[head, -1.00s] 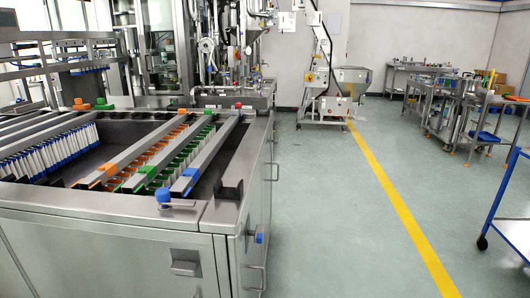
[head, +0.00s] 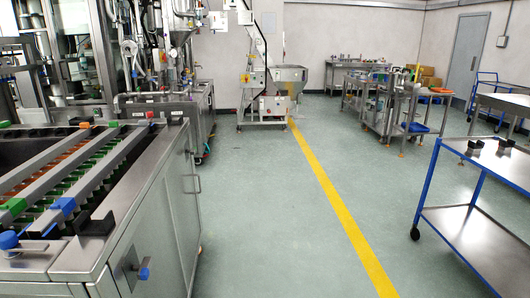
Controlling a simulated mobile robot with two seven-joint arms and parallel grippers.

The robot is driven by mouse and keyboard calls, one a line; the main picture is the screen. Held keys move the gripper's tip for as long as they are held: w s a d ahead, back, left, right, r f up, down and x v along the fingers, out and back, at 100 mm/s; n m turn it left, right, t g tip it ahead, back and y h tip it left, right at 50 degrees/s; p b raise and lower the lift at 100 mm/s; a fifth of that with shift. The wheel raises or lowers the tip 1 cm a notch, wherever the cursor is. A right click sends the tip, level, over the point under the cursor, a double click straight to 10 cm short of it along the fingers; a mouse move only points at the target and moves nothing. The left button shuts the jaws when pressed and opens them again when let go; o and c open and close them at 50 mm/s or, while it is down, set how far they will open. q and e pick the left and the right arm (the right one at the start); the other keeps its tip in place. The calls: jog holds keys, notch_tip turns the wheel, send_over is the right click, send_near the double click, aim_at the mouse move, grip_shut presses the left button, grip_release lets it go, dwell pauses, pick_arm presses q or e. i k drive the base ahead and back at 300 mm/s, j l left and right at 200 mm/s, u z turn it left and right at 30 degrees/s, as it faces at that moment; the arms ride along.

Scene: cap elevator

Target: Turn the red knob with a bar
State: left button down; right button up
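The cap elevator (head: 268,105), a grey machine with a hopper on top, stands against the back wall left of the yellow floor line. A small yellow patch (head: 245,78) shows on its left side. It is too small to tell whether a knob sits there. I cannot make out a red knob with a bar anywhere in the head view. Neither of my grippers is in view.
A long steel machine (head: 150,235) with blue knobs fills the left. A blue-framed cart (head: 470,222) stands at the right. Cluttered steel tables (head: 372,105) stand at the back right. The green floor (head: 262,225) between is clear, with a yellow line (head: 330,195).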

aim_at(150, 114)
jog(key=i+l+z, duration=0.15)
jog(key=i+l, duration=0.2)
jog(key=i, duration=0.15)
jog(key=i+l+z, duration=0.1)
jog(key=i+l, duration=0.15)
jog(key=i, duration=0.25)
jog(key=i+u, duration=0.3)
jog(key=i, duration=0.35)
jog(key=i+u, duration=0.25)
jog(key=i, duration=0.35)
jog(key=i+l, duration=0.1)
jog(key=i, duration=1.3)
jog(key=i+u, duration=0.5)
jog(key=i+l+u, duration=0.2)
jog(key=i+u, duration=0.45)
jog(key=u, duration=0.3)
jog(key=i+l+u, duration=0.1)
jog(key=u, duration=0.35)
jog(key=i+l+u, duration=0.2)
jog(key=u, duration=0.25)
